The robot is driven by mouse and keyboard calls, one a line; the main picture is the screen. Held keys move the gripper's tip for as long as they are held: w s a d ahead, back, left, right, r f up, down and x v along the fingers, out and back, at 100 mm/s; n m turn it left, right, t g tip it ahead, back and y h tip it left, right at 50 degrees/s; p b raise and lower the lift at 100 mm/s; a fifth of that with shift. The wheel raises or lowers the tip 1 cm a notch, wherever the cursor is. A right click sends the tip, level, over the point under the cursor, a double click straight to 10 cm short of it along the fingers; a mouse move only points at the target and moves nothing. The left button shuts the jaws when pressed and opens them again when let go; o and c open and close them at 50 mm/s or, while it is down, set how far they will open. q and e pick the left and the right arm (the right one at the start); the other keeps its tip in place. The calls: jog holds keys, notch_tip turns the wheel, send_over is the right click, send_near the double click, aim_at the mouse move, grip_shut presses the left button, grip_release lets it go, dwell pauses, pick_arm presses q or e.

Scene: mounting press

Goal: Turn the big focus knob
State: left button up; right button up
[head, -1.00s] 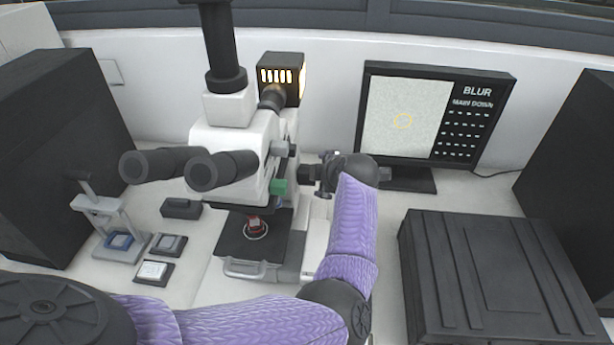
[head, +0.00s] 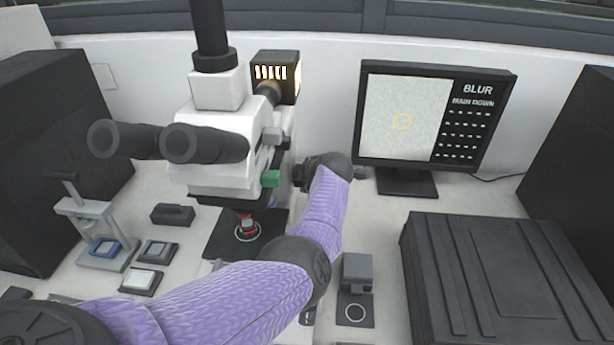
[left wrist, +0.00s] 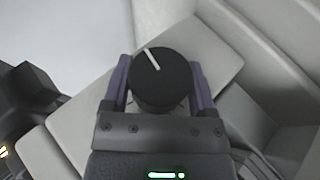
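The big focus knob (left wrist: 160,82) shows in the left wrist view as a black round knob with a white line on its face, tilted toward the upper left. My left gripper (left wrist: 161,66) has one purple finger on each side of the knob, close against its rim, and looks shut on it. In the head view my left arm reaches to the right side of the white microscope (head: 215,150). My left gripper is small and dark there (head: 305,172), and the knob is hidden. My right gripper is not in view.
The monitor (head: 420,168) reads "BLUR" and "MAIN DOWN" beside a pale image with a yellow ring. A black case (head: 480,270) is at the right. A small grey block (head: 357,270) stands beside my arm. A small press (head: 100,225) and mounts are at the left.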

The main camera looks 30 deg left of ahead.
pick_arm(q)
jog(key=c, duration=0.6)
jog(key=shift+o, duration=0.2)
jog(key=shift+t+y, duration=0.4)
jog(key=shift+t, duration=0.3)
jog(key=shift+f+n+t+y, duration=0.15)
jog(key=shift+n+t+y, duration=0.25)
jog(key=shift+t+y+b, duration=0.3)
jog(key=shift+t+b, duration=0.3)
jog(key=shift+b, duration=0.05)
jog(key=shift+n+t+y+b, duration=0.3)
jog(key=shift+t+y+b, duration=0.25)
jog(key=shift+b, duration=0.25)
